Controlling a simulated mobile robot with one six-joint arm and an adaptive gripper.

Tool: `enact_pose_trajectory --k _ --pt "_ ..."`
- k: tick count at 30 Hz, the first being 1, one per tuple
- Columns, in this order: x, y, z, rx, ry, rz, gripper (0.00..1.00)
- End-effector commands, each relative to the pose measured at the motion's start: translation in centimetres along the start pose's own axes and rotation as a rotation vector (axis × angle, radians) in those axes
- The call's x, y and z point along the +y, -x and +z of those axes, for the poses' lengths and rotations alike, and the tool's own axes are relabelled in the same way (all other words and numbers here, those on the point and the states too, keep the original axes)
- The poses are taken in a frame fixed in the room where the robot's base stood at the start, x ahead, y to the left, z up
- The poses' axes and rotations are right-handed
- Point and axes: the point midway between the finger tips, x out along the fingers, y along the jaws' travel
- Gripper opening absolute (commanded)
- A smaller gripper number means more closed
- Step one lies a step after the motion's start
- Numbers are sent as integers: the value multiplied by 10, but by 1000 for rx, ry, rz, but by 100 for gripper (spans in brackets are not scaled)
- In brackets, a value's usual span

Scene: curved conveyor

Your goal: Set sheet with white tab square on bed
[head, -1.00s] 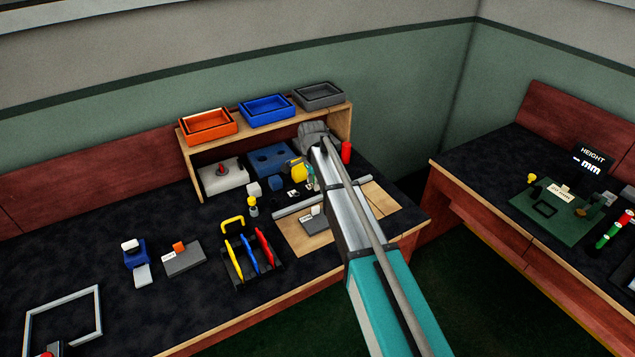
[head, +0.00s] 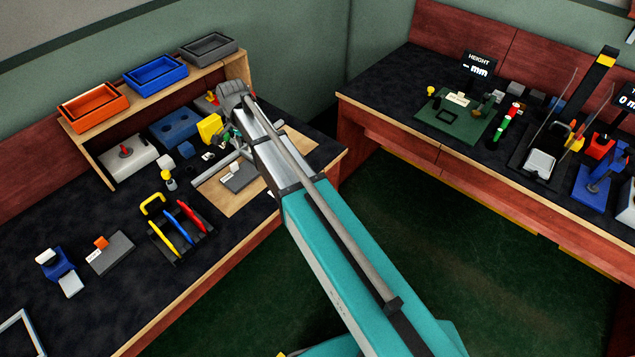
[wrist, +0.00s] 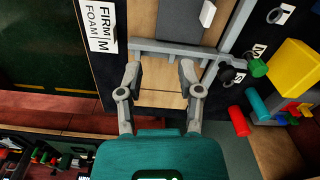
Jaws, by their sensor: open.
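A grey sheet (head: 243,179) with a white tab (head: 231,168) lies on a light wooden board (head: 212,200), which seems to be the bed. In the wrist view part of the sheet (wrist: 180,25) and its white tab (wrist: 207,14) show at the top, cut off by the frame edge. A grey bar (wrist: 175,51) lies across the board between the sheet and my gripper. My gripper (wrist: 161,70) is open and empty, its fingers over bare wood beside the bar. In the head view my arm hides most of the gripper and part of the board.
A second grey sheet (head: 110,254) has an orange tab. A rack (head: 180,230) with colored tools stands left of the board. In the wrist view a yellow block (wrist: 296,68), a red cylinder (wrist: 239,121) and a green knob (wrist: 258,67) are to the right. A FIRM FOAM label (wrist: 100,25) is to the left.

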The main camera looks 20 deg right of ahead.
Motion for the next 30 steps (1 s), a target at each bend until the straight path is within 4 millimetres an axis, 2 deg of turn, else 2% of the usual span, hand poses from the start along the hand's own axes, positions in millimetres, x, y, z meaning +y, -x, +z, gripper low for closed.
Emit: enact_pose_trajectory --k 1,3,12,15,18,21,25,30 --pt "30 0 1 0 44 0 47" --pt "61 0 0 0 122 0 47" --pt "191 0 7 0 477 0 47" --pt "227 0 13 0 586 -1 47" --pt "255 0 19 0 675 -1 47" --pt "272 0 23 0 738 -1 47" --pt "282 0 24 0 780 -1 47" --pt "283 0 24 0 790 -1 47"
